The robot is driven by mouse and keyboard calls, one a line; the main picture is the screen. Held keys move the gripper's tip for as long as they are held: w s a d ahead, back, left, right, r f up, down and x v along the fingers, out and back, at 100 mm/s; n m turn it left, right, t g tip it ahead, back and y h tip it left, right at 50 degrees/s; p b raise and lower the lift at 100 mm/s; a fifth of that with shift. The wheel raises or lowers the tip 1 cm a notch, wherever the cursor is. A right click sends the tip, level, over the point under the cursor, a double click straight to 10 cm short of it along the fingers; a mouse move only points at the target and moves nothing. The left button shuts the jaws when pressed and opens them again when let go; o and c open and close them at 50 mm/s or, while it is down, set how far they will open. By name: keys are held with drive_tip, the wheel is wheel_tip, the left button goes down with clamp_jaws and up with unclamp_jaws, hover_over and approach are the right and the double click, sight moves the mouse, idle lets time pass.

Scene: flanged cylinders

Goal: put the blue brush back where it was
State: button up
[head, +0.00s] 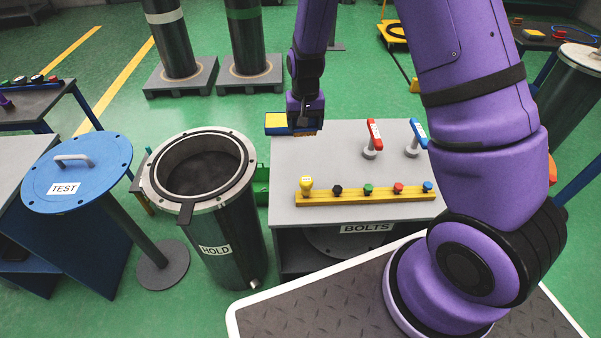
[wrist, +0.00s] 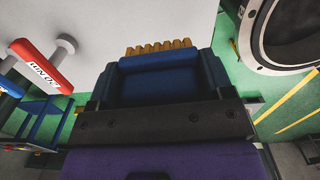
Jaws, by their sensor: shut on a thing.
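My gripper (head: 305,112) is over the far left edge of the grey bench top (head: 330,158). It is shut on the blue brush (wrist: 158,80), whose blue body fills the space between the fingers in the wrist view. Its tan bristles (wrist: 160,47) stick out beyond the fingers. In the head view the brush is partly hidden by the gripper. A yellow and blue patch (head: 276,121) shows just left of the fingers. I cannot tell whether the brush touches the bench top.
A yellow rack (head: 366,196) with several coloured knobs lies along the bench front. A red-handled tool (head: 374,136) and a blue-handled tool (head: 417,135) stand at the right. The open HOLD cylinder (head: 222,232) and the blue TEST lid (head: 77,178) are left. The bench's middle is clear.

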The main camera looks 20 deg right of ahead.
sight(301, 173)
drive_tip(key=shift+s+a+r+m, duration=0.3)
drive_tip(key=shift+s+a+r, duration=0.05)
drive_tip(key=shift+a+r, duration=0.35)
drive_tip(key=shift+s+a+f, duration=0.1)
drive_tip(key=shift+s, duration=0.1)
wheel_tip(301, 173, down, 17)
drive_tip(key=shift+w+r, duration=0.1)
drive_tip(key=shift+r, duration=0.1)
drive_tip(key=shift+f, duration=0.1)
drive_tip(key=o, duration=1)
drive_tip(key=shift+o, duration=0.2)
